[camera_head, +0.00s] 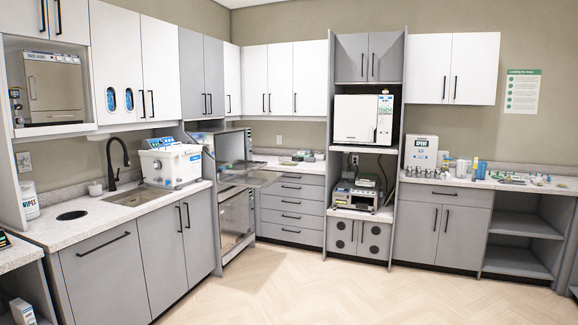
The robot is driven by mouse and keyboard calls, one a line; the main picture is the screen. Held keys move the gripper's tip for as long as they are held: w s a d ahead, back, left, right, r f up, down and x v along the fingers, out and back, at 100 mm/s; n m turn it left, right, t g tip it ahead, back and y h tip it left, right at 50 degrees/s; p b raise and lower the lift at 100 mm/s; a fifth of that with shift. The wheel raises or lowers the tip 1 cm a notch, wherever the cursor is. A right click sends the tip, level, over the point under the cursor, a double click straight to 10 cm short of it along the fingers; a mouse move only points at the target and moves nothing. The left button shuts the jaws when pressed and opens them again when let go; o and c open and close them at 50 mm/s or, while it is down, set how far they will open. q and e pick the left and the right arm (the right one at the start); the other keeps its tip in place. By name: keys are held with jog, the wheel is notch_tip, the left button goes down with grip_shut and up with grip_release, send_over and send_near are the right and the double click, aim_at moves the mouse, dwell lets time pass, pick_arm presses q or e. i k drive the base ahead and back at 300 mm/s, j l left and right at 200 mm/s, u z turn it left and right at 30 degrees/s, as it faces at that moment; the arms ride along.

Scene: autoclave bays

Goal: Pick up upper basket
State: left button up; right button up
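A two-level steel washer (236,215) stands in the corner between the left counter and the drawers. Its upper compartment (231,147) is open, and a flat glass-like door (249,178) sticks out level in front of it. The lower front has a glassy panel and looks upright. I cannot clearly make out the upper basket; the inside of the upper compartment is small and partly hidden by its side wall. Neither of my grippers is in view.
The left counter (107,214) holds a sink (130,197) and a white tabletop machine (171,165). An autoclave (362,119) sits in the tall bay above a smaller device (357,196). The right counter (460,181) carries several small items. The wood floor (300,290) is clear.

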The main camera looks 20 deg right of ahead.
aim_at(279, 161)
jog(key=i+l+z, duration=0.3)
jog(key=i, duration=0.55)
jog(key=i+l+z, duration=0.25)
jog(key=i, duration=0.65)
jog(key=i+l+z, duration=0.15)
jog(key=i+z, duration=0.15)
jog(key=i, duration=3)
jog(key=i+u, duration=0.25)
jog(key=i, duration=0.2)
jog(key=i+l+u, duration=0.25)
jog(key=i, duration=0.15)
jog(key=i+l+u, duration=0.25)
jog(key=i, duration=0.2)
jog(key=i+l+u, duration=0.95)
jog(key=i+l, duration=0.3)
jog(key=i, duration=0.05)
